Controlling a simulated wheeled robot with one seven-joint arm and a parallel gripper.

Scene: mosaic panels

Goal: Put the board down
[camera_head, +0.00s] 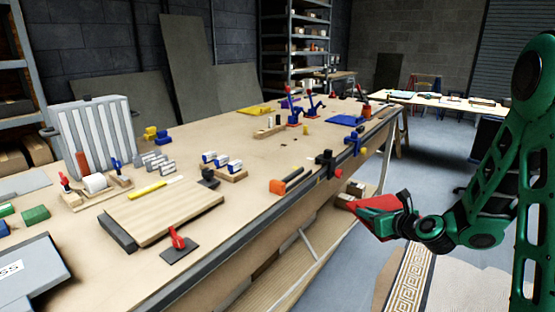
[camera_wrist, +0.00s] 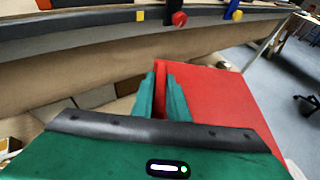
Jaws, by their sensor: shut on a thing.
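The board is a flat red panel (camera_wrist: 222,105) in the wrist view, to the right of and between my green fingers. In the head view the red board (camera_head: 378,203) shows at the end of my arm, beside the workbench's front edge. My gripper (camera_head: 385,222) is shut on the board and holds it in the air, out over the aisle and lower than the bench top. In the wrist view my gripper's fingers (camera_wrist: 163,95) pinch the board's near part. Part of the board is hidden behind the fingers and gripper body.
The long wooden workbench (camera_head: 262,180) carries a wooden slab (camera_head: 165,208), clamps and small tools. Clamps (camera_head: 326,163) hang at its front edge. A panel with a Greek-key border (camera_head: 398,280) lies low in front. Another table (camera_head: 440,101) stands at the back right. Grey floor lies between.

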